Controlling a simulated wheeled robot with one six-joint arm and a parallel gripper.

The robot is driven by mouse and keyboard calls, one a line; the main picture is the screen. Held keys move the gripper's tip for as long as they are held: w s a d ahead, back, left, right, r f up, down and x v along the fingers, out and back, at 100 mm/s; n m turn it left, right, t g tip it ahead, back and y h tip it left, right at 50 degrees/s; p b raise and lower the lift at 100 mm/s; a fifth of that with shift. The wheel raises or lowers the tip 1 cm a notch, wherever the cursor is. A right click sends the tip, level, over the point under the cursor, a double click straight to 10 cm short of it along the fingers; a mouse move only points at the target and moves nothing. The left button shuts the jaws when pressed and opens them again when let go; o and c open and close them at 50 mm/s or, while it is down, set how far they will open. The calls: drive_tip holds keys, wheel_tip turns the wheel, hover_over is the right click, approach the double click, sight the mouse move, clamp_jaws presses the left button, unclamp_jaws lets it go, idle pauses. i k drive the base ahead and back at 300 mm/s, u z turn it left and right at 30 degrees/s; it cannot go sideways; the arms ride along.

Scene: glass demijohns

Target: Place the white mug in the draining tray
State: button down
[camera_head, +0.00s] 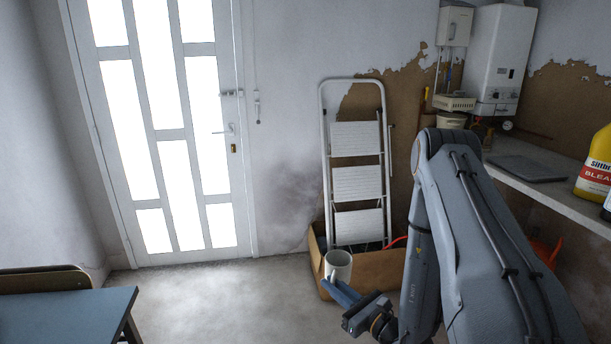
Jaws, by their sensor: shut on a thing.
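The white mug (338,264) is at the lower middle of the view, upright, in front of the cardboard box. My gripper (341,287) is shut on the mug at its lower part and holds it up in the air, clear of the floor. The fingertips are partly hard to make out against the mug and box. A flat dark grey tray (530,168), which looks like the draining tray, lies on the pale counter at the right. It looks empty. The mug is well to the left of it and lower in the picture, with my arm between them.
The counter (566,196) runs along the right wall, with a yellow bleach bottle (598,165) near the tray. A blue table (66,314) and a chair (44,281) are at the left. The middle floor is clear.

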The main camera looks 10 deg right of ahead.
sight(517, 169)
drive_tip(key=u, duration=0.1)
drive_tip(key=i, duration=1.2)
drive_tip(key=z, duration=0.55)
drive_tip(key=i, duration=0.95)
drive_tip(key=z, duration=1.4)
drive_tip(key=i, duration=0.6)
drive_tip(key=z, duration=0.5)
